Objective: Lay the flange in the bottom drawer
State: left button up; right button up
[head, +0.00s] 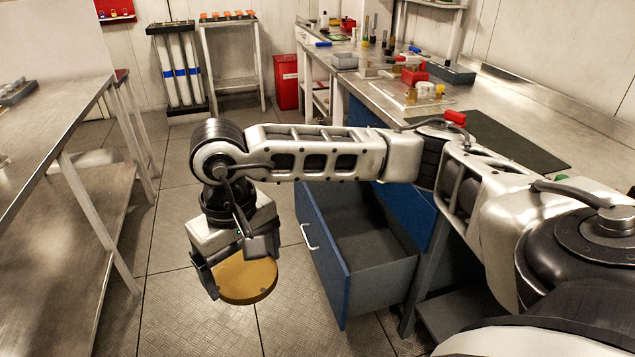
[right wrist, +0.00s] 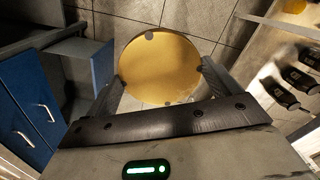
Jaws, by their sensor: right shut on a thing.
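The flange (head: 249,281) is a round, brass-coloured disc with small dark holes near its rim. My right gripper (head: 232,272) is shut on it and holds it above the floor, left of the drawer. In the right wrist view the flange (right wrist: 160,68) sits between the two fingers of the gripper (right wrist: 160,85). The bottom drawer (head: 341,268) is blue-fronted with a grey inside and is pulled out from under the right bench. Its visible inside looks empty; my right arm hides part of the area above it. My left gripper is not in view.
The right bench (head: 490,125) carries a dark mat, red bins and small parts. A steel table (head: 45,130) stands at the left. A red bin (head: 287,82) and a rack of white tubes (head: 180,70) stand at the back. The floor between is clear.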

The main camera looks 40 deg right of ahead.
aim_at(345, 259)
jog(key=z, duration=0.5)
jog(key=i, duration=1.7)
jog(key=z, duration=0.95)
jog(key=i, duration=0.65)
